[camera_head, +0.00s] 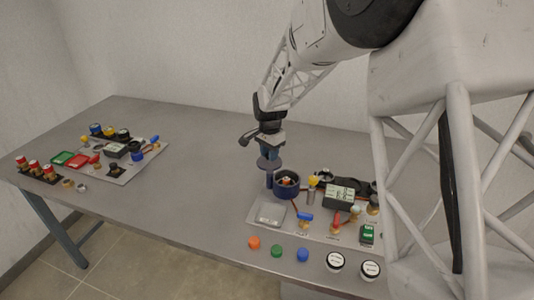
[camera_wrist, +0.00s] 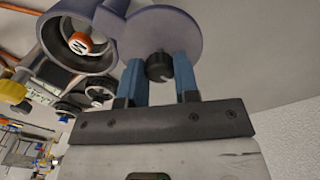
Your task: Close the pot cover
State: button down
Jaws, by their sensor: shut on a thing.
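The pot (camera_head: 286,184) is a dark blue round pot standing open on the right-hand board, with an orange-and-white item inside. In the wrist view the pot (camera_wrist: 82,38) is at the upper left, and the orange item with a white mark shows inside it. The pot cover (camera_head: 268,163) is a flat blue-grey disc with a black knob, held above and just left of the pot. My gripper (camera_head: 270,152) is shut on the knob. In the wrist view the cover (camera_wrist: 165,25) is beside the pot's opening, and the blue fingers of my gripper (camera_wrist: 160,72) clasp the black knob.
The right-hand board carries a grey scale (camera_head: 270,213), a blue-handled valve (camera_head: 304,217), a meter (camera_head: 339,196) and a green switch (camera_head: 367,234). Several coloured caps (camera_head: 277,251) lie along the front edge. Another board (camera_head: 122,172) is at left; the table's middle is clear.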

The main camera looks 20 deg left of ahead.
aim_at(281, 164)
jog(key=d+m, duration=0.1)
jog(key=m, duration=0.2)
jog(key=d+m, duration=0.1)
jog(key=m, duration=0.1)
jog(key=shift+w+d+r, duration=0.1)
jog(key=shift+w+d, duration=0.05)
jog(key=shift+d, duration=0.2)
jog(key=m, duration=0.1)
jog(key=d+m, duration=0.1)
jog(key=m, duration=0.1)
jog(key=shift+s+d, duration=0.2)
jog(key=s+d+m, duration=0.1)
jog(key=m, duration=0.1)
jog(key=s+d+m, duration=0.1)
jog(key=m, duration=0.2)
jog(key=d+m, duration=0.1)
jog(key=m, duration=0.2)
jog(key=shift+s, duration=0.4)
jog(key=m, duration=0.1)
jog(key=s+m, duration=0.1)
jog(key=shift+s+d+m, duration=0.1)
jog(key=shift+d+m, duration=0.1)
jog(key=shift+m, duration=0.2)
jog(key=shift+s+d+m, duration=0.1)
jog(key=shift+s+m, duration=0.25)
jog(key=shift+m, duration=0.4)
jog(key=shift+s+m, duration=0.35)
jog(key=shift+m, duration=0.4)
